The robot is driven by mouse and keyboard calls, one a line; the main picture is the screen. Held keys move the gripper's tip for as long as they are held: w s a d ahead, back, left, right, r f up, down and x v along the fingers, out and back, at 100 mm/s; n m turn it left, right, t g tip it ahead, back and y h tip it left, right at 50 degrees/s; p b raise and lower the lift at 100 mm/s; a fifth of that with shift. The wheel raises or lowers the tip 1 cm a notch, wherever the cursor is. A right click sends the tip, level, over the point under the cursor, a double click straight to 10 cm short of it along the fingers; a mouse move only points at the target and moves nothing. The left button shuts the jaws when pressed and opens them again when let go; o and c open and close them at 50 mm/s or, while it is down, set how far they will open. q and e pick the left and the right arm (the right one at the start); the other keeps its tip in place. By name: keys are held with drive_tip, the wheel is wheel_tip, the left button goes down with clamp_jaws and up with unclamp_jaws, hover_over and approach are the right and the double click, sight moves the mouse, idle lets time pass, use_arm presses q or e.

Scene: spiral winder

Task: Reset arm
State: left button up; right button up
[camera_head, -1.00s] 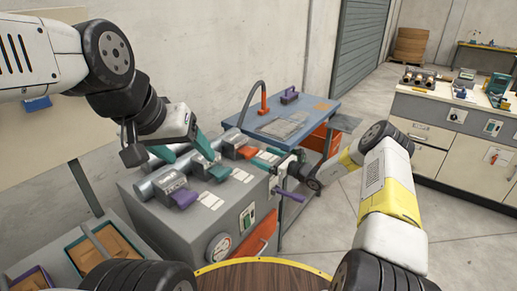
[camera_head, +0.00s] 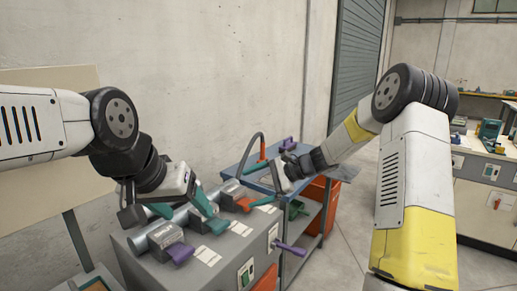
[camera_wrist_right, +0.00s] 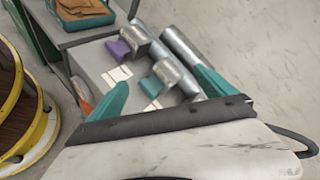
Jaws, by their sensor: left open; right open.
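My left gripper (camera_head: 180,209) has teal fingers and is open. It is over the grey winder machine (camera_head: 150,262), close to its metal cylinders; I cannot tell whether it touches them. My right gripper (camera_head: 270,180) is open and empty, raised in front of the blue-topped cart. Its two teal fingers stand wide apart in the right wrist view (camera_wrist_right: 160,92), with the machine's cylinders (camera_wrist_right: 180,62) and a purple lever (camera_wrist_right: 118,50) seen below.
A blue-topped cart (camera_head: 262,175) with an orange bin (camera_head: 322,200) stands behind the machine. A pale workbench (camera_head: 487,205) is at the right. A yellow-rimmed reel (camera_wrist_right: 20,120) shows at the left of the right wrist view. The floor between cart and bench is open.

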drive_tip(key=s+d+r+n+t+h, duration=0.1)
drive_tip(key=s+d+r+n+h, duration=0.2)
drive_tip(key=s, duration=0.7)
drive_tip(key=s+d+r+n+t+h, duration=0.1)
drive_tip(key=s+d+r+n+h, duration=0.2)
drive_tip(key=s, duration=0.7)
drive_tip(key=s+d+r+n+t+h, duration=0.2)
drive_tip(key=s+d+r+n+h, duration=0.2)
drive_tip(key=s+d, duration=0.6)
wheel_tip(320, 180, up, 3)
drive_tip(key=shift+s+f+n, duration=0.1)
drive_tip(key=shift+s+n, duration=0.2)
drive_tip(key=shift+n, duration=0.6)
